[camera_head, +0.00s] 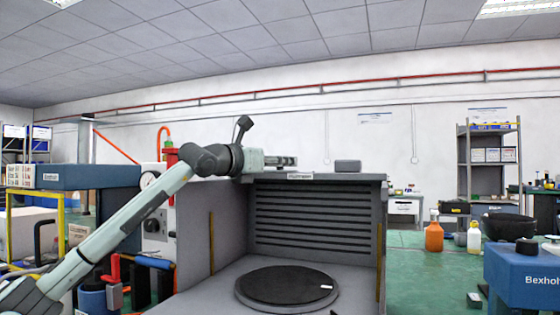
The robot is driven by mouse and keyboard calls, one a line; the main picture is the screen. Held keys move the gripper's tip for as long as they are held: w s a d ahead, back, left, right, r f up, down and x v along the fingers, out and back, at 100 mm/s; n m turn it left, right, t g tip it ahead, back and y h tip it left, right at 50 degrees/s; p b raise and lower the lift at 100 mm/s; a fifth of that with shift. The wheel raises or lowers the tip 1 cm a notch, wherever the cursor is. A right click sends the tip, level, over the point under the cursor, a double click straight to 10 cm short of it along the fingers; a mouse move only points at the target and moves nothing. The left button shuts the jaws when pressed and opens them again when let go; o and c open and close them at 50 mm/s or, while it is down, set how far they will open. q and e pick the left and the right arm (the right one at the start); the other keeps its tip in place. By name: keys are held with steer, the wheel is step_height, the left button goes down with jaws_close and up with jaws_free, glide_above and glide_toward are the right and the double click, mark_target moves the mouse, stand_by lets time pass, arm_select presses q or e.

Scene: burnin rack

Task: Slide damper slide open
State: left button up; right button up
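A grey open-fronted chamber (228,235) stands in the middle, with a slatted back wall and a round black plate (287,285) on its floor. A small grey block (347,166) sits on the chamber's top, right of centre; it may be the damper slide, but I cannot tell for sure. My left arm comes in from the lower left, and my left gripper (284,161) is level with the chamber's top, pointing right. It is apart from the block, with a gap between them. Its finger opening is too small to read. My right gripper is out of view.
A white panel with a gauge and knob (153,225) is left of the chamber. A blue machine (525,272) stands at the lower right. A shelf (489,165) and bottles (434,237) are behind.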

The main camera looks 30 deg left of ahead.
arm_select(q)
steer(key=shift+c, duration=0.6)
jaws_close()
